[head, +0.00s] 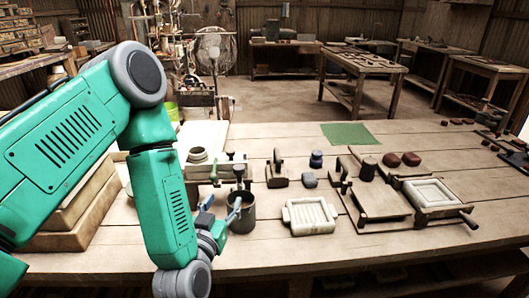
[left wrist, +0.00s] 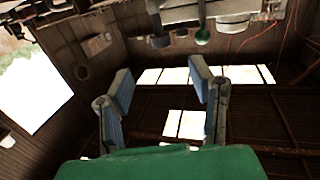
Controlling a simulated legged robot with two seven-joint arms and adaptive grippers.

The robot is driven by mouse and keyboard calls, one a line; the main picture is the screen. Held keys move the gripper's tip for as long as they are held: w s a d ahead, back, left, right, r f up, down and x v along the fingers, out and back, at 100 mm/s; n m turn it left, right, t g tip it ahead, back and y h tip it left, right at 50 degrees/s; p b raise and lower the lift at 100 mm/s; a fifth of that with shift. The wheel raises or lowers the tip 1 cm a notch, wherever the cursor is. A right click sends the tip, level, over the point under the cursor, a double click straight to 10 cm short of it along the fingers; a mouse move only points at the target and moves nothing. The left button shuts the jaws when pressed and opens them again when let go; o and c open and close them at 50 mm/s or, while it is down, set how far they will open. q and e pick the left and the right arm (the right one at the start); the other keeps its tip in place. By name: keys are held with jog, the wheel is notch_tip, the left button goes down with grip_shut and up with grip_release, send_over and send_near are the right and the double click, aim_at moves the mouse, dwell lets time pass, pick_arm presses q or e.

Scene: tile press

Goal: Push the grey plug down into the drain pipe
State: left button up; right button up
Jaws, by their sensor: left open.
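My left gripper (head: 221,207) is open over the front left of the table, its blue-padded fingers tilted up and apart. In the left wrist view the two fingers (left wrist: 160,90) stand wide apart with nothing between them. A dark grey round pot (head: 242,214) stands right beside the fingers, with a stick-like thing in it; I cannot tell if they touch. A small grey lump (head: 309,180) lies near the table's middle. I cannot tell for sure which thing is the grey plug or the drain pipe. My right gripper is in neither view.
The wooden table (head: 300,255) carries a white tray (head: 312,229), a stand (head: 276,172), a dark blue pot (head: 316,159), a green mat (head: 347,134) and a wooden press frame (head: 376,205) at right. The table's front strip is clear.

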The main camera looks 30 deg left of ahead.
aim_at(238, 171)
pick_arm(q)
jog(key=x, duration=0.4)
jog(key=p+x, duration=0.1)
jog(key=x, duration=0.4)
jog(key=r+p+x, duration=0.1)
jog(key=x, duration=0.4)
jog(key=shift+r, duration=0.1)
jog(key=shift+d, duration=0.1)
